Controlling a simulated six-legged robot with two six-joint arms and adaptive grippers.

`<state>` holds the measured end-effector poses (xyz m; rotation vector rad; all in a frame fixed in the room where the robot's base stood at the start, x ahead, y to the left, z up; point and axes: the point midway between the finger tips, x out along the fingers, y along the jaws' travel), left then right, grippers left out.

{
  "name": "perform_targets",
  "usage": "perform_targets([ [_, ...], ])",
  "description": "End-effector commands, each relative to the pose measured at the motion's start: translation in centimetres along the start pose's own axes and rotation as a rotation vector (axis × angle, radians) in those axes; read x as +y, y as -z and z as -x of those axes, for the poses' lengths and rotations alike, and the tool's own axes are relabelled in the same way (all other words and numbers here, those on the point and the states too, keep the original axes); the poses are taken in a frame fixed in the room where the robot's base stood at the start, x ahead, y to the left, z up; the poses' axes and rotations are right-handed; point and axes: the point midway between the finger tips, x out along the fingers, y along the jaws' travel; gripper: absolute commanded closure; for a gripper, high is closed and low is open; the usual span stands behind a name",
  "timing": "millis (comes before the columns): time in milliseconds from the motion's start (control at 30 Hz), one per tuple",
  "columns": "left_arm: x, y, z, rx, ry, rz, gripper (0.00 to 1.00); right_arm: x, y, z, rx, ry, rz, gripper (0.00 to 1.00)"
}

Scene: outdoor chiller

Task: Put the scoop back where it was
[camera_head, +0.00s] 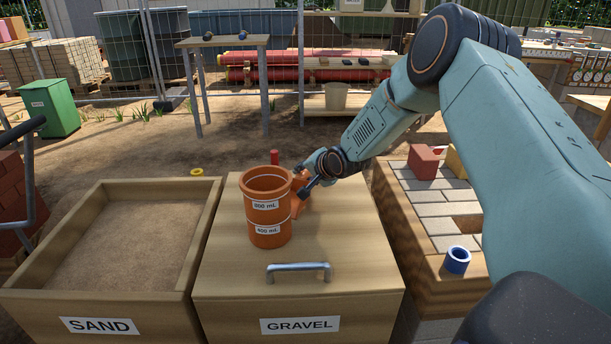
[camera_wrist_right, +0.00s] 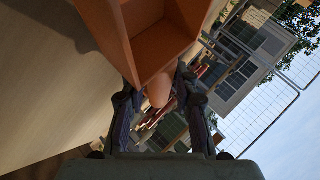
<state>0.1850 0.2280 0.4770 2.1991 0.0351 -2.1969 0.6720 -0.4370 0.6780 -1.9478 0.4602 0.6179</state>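The orange scoop (camera_head: 299,207) is just right of the orange measuring jug (camera_head: 270,211), partly hidden by it and by my right gripper (camera_head: 303,183). In the right wrist view the scoop's box-shaped body (camera_wrist_right: 145,40) fills the top middle. Its rounded handle lies between the two dark fingers of my right gripper (camera_wrist_right: 158,80). I cannot tell whether the fingers press on the handle, or whether the scoop touches the lid. The jug, marked 800 mL and 400 mL, stands upright on the closed gravel box lid (camera_head: 345,245). My left gripper is not in view.
The open sand box (camera_head: 205,235) stands at left. A metal handle (camera_head: 298,267) is on the gravel lid's front. A red upright object (camera_head: 275,157) shows behind the jug. Right are paving blocks (camera_head: 435,210) and a blue cylinder (camera_head: 457,260). The lid's front right is clear.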

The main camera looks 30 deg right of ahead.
Motion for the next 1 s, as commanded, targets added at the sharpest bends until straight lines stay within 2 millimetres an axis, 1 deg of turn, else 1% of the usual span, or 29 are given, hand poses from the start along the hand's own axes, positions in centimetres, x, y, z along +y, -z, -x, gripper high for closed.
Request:
perform_targets([
  [33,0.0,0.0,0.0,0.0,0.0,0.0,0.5,0.0,0.0,0.0,0.0,-0.001,0.0,0.66],
  [100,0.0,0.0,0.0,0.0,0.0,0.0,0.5,0.0,0.0,0.0,0.0,-0.001,0.0,0.63],
  [367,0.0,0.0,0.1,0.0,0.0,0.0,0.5,0.0,0.0,0.1,0.0,-0.001,0.0,0.63],
  [467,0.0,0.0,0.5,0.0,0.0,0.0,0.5,-0.3,0.2,0.3,0.0,-0.001,0.0,0.63],
  [567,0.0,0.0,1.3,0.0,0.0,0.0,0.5,-0.5,0.3,1.5,-0.001,0.0,-0.005,0.63],
  [700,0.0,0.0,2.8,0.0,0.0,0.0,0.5,-0.6,0.4,3.9,-0.001,0.0,-0.007,0.63],
  [1000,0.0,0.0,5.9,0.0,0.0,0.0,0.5,-0.6,0.4,8.4,0.0,0.0,-0.007,0.63],
])
